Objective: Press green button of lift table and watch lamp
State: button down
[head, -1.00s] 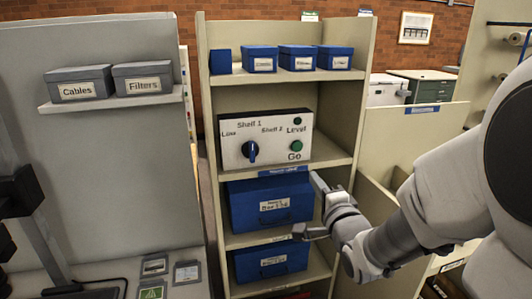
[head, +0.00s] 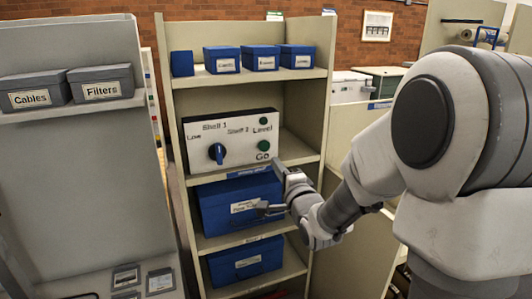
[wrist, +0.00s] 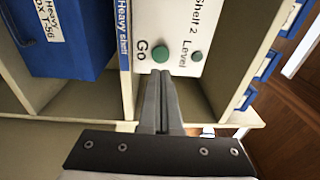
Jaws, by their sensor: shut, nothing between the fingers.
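A white control panel (head: 231,141) stands on a middle shelf, with a blue knob (head: 217,153). Its green Go button (head: 263,157) is at lower right. The small dark green round lamp (head: 264,120) sits above, by the word Level; no clear glow shows on it. The wrist view shows the button (wrist: 160,53) and the lamp (wrist: 197,56) side by side. My gripper (head: 277,168) is just below and right of the button. In the wrist view, its closed, empty fingers (wrist: 161,76) point at the button's near edge; contact cannot be told.
Blue archival boxes (head: 242,203) fill the shelves below, and small blue boxes (head: 262,58) stand on the top shelf. The shelf unit's side wall (head: 316,125) is close to my arm. Grey boxes (head: 102,82) labelled Filters and Cables sit on a left shelf.

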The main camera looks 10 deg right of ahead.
aim_at(264, 147)
jog(key=w, duration=0.5)
jog(key=w+a, duration=0.1)
jog(key=w, duration=0.1)
jog(key=shift+w+r, duration=0.15)
jog(key=shift+w, duration=0.25)
